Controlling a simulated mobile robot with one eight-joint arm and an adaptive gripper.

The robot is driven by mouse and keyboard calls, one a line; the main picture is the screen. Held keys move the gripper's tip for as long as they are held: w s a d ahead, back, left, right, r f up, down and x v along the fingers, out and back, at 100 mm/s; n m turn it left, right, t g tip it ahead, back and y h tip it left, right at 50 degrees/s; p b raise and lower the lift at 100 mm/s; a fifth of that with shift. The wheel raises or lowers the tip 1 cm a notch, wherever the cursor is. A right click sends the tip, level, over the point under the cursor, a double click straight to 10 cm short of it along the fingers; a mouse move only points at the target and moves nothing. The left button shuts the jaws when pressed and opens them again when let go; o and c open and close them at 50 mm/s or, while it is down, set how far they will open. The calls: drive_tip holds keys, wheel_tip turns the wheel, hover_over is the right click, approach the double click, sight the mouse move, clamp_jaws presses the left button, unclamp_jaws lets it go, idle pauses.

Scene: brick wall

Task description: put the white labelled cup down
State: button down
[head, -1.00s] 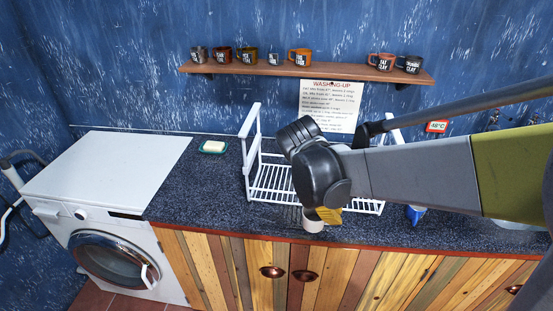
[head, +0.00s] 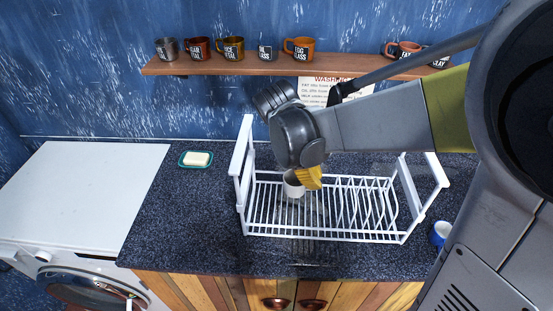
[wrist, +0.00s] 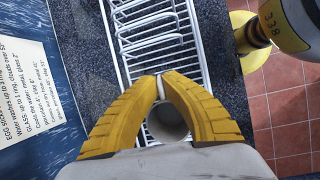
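The white labelled cup (head: 291,187) shows in the head view at the left part of the white dish rack (head: 320,239). Its label is not visible. My gripper (head: 304,184) is at the cup's right side, its yellow fingers partly hidden by my wrist. In the wrist view, the fingertips of my gripper (wrist: 161,80) close on the near-side wall or handle of the cup (wrist: 168,124), whose round opening faces the camera. The rack's wires (wrist: 145,38) show beyond and beneath it. I cannot tell whether the cup's base touches the rack.
A shelf (head: 240,66) with several labelled mugs hangs on the blue wall. A soap dish (head: 196,159) lies on the dark counter (head: 185,215) left of the rack. A blue-and-white cup (head: 440,233) stands right of the rack. A washing machine (head: 75,190) is at the left.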

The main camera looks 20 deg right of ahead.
wheel_tip(320, 180, down, 10)
drive_tip(key=b, duration=0.4)
drive_tip(key=shift+s, duration=0.1)
drive_tip(key=shift+f+b, duration=0.2)
drive_tip(key=shift+b, duration=0.1)
drive_tip(key=c, duration=1.6)
unclamp_jaws()
drive_tip(key=shift+r, duration=0.1)
drive_tip(key=shift+r, duration=0.1)
